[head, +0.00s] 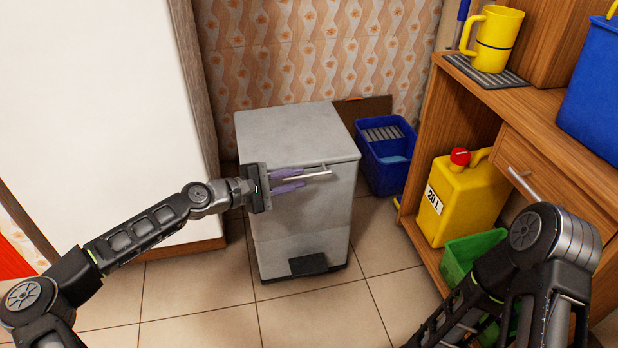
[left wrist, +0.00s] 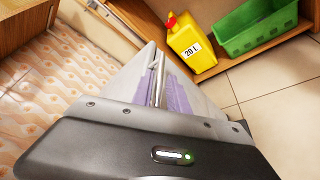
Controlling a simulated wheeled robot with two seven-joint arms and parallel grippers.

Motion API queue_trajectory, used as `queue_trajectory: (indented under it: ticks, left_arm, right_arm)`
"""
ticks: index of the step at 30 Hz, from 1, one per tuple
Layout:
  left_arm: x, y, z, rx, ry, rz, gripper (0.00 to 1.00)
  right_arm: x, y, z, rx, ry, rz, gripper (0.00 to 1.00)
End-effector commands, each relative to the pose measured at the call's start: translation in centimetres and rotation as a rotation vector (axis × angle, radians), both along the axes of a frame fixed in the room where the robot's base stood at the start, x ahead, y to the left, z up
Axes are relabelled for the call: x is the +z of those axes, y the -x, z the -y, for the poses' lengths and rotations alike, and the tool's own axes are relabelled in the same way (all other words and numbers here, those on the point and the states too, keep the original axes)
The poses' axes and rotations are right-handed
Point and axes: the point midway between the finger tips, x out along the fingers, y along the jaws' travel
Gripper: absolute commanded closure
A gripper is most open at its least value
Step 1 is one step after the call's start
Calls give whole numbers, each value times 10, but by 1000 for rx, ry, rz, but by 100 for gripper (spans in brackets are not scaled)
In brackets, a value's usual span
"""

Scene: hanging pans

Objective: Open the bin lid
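The grey bin (head: 300,228) stands on the tiled floor against the wall, and its flat lid (head: 295,135) is down. A thin metal handle (head: 312,175) sits at the lid's front edge. My left gripper (head: 303,178) is at the bin's upper front with its two purple fingers apart, one above and one below the handle. In the left wrist view the handle (left wrist: 158,82) runs between the purple fingers, with a visible gap beside it. Contact cannot be told. My right arm shows at the lower right, but its gripper is out of view.
A dark pedal (head: 308,264) is at the bin's foot. A blue bucket (head: 387,172) stands right of the bin. The wooden shelf unit (head: 560,125) at the right holds a yellow canister (head: 468,205) and a green crate (head: 457,262). A white panel is at left. The front floor is clear.

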Motion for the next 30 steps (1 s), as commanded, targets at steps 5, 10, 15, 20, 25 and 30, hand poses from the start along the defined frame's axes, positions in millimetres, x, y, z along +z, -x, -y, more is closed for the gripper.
queue_trajectory:
  ticks: [5,10,15,20,25,30]
  left_arm:
    - [-8,-17,23,-2,2,1,80]
    - [-10,-25,34,-1,1,0,80]
    - [-10,-26,36,-1,1,0,80]
    - [-10,-26,36,-1,1,-1,84]
    - [-10,-26,36,-1,1,-1,98]
    - [-10,-26,36,-1,1,-1,100]
  right_arm:
    - [-13,-2,0,-3,1,4,64]
    - [-16,-3,0,-3,0,5,64]
    - [-15,-3,0,-3,0,5,64]
    - [-15,-3,0,-3,0,5,64]
    - [-15,-3,0,-3,0,5,64]
    - [-15,-3,0,-3,0,5,64]
